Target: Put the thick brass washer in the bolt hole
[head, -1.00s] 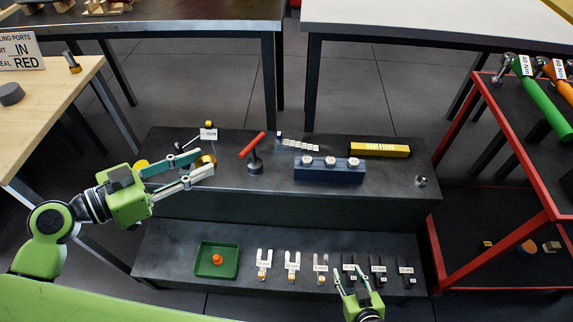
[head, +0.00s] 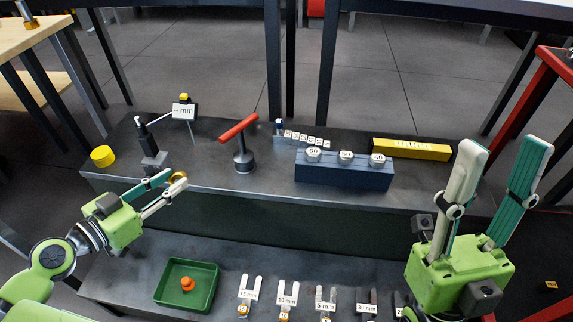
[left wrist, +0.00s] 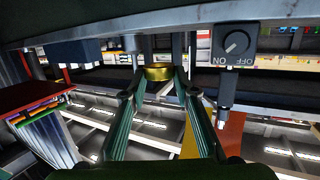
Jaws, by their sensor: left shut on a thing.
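My left gripper (head: 165,183) is shut on the thick brass washer (head: 178,178), a shiny gold ring at its fingertips, just in front of the upper step's edge in the head view. The washer also shows between the fingertips in the left wrist view (left wrist: 159,73). My right gripper (head: 502,148) is raised at the right of the head view, its fingers spread apart and empty. I cannot make out the bolt hole in either view.
The dark upper step (head: 215,178) carries a yellow cylinder (head: 103,156), a measuring stand (head: 150,152), a red-handled tool (head: 241,140), a blue block (head: 343,172) with hex heads and a yellow bar (head: 411,149). A green tray (head: 188,285) and several labelled gauges stand on the lower step.

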